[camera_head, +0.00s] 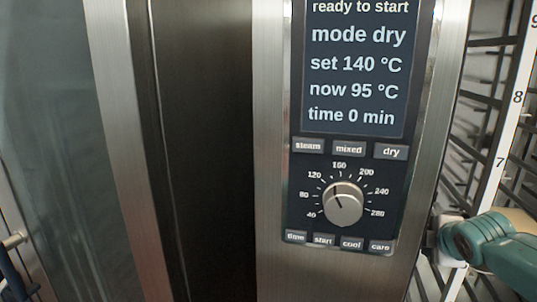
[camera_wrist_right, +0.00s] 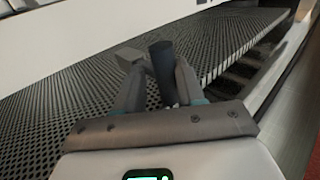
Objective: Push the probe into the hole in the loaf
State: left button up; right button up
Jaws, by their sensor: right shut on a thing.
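In the right wrist view, my right gripper (camera_wrist_right: 156,78) is shut on a dark, round-ended cylinder (camera_wrist_right: 163,60), which looks like the handle of the probe. The probe's tip is hidden. The gripper is over a dark perforated tray (camera_wrist_right: 70,95). I cannot make out the loaf or its hole in either view. In the head view, my teal right arm reaches in from the right beside the oven panel, and its gripper cannot be made out there. My left gripper is not in view.
The head view is filled by a steel oven front with a control panel (camera_head: 345,150) and a knob (camera_head: 343,204). The display reads mode dry, set 140 °C, now 95 °C. A rack with numbered levels (camera_head: 507,110) stands at the right. A glass door (camera_head: 60,130) is at the left.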

jog(key=shift+s+f, duration=0.2)
jog(key=shift+f, duration=0.55)
jog(key=shift+c, duration=0.4)
jog(key=shift+s+a, duration=0.1)
grip_shut()
jog(key=s+a+b, duration=0.1)
jog(key=s+b, duration=0.3)
jog(key=s, duration=0.2)
jog(key=shift+a+r, duration=0.15)
jog(key=shift+r, duration=0.2)
jog(key=shift+s, duration=0.1)
